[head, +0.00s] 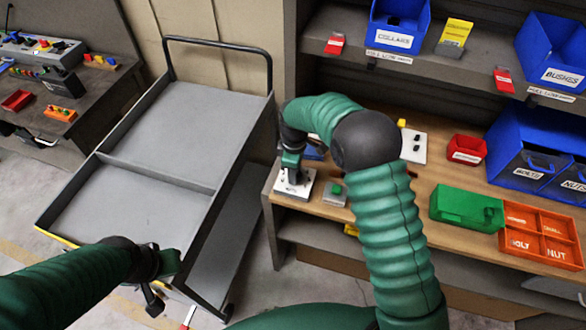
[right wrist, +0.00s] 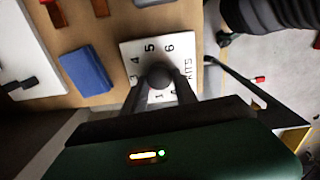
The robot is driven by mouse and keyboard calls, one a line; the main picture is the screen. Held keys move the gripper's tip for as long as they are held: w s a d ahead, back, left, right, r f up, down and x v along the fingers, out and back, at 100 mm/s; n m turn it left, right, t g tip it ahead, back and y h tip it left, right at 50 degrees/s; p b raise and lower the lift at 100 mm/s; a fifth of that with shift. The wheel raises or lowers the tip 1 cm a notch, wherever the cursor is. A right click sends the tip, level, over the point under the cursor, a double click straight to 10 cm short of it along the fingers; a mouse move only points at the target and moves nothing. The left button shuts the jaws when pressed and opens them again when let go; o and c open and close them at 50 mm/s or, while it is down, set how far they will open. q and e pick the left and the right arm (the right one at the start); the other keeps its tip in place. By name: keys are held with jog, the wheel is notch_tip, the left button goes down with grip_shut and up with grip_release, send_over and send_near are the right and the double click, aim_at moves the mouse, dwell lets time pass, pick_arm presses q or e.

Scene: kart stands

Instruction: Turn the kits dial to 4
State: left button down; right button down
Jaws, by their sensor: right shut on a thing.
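The kits dial is a white plate (head: 296,188) with black numbers at the front left corner of the wooden bench. In the right wrist view its plate (right wrist: 181,48) shows 3, 4, 5 and 6 and the word KITS. Its dark round knob (right wrist: 160,76) stands in the middle. My right gripper (head: 291,174) is over the dial, and its two fingers (right wrist: 160,90) are shut on the knob. I cannot tell which number the knob points to. My left gripper (head: 155,293) hangs at the lower left, away from the bench; its opening is unclear.
A grey cart (head: 160,130) stands left of the bench. A green button box (head: 335,192) is just right of the dial. A blue block (right wrist: 86,71) lies near the plate. A green bin (head: 460,207) and an orange tray (head: 540,236) stand farther right.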

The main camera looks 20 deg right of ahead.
jog(key=m, duration=0.2)
jog(key=m+p, duration=0.1)
jog(key=m, duration=0.2)
jog(key=shift+w+d+r+m, duration=0.1)
jog(key=shift+d+m, duration=0.15)
jog(key=shift+m, duration=0.05)
jog(key=m+p, duration=0.1)
jog(key=m, duration=0.4)
jog(key=shift+m, duration=0.3)
jog(key=m, duration=0.3)
jog(key=m+p, duration=0.1)
jog(key=m, duration=0.2)
jog(key=shift+f+g, duration=0.2)
jog(key=shift+g, duration=0.1)
jog(key=shift+s+f+m+p, duration=0.1)
jog(key=shift+s+m+p, duration=0.1)
jog(key=shift+m, duration=0.75)
jog(key=shift+s+m+p, duration=0.1)
jog(key=shift+m+p, duration=0.1)
jog(key=shift+m, duration=0.75)
jog(key=shift+a+f, duration=0.1)
jog(key=c, duration=1.1)
grip_release()
jog(key=shift+c, duration=0.2)
jog(key=shift+o, duration=0.9)
jog(key=shift+w+r, duration=0.1)
jog(key=shift+r, duration=0.1)
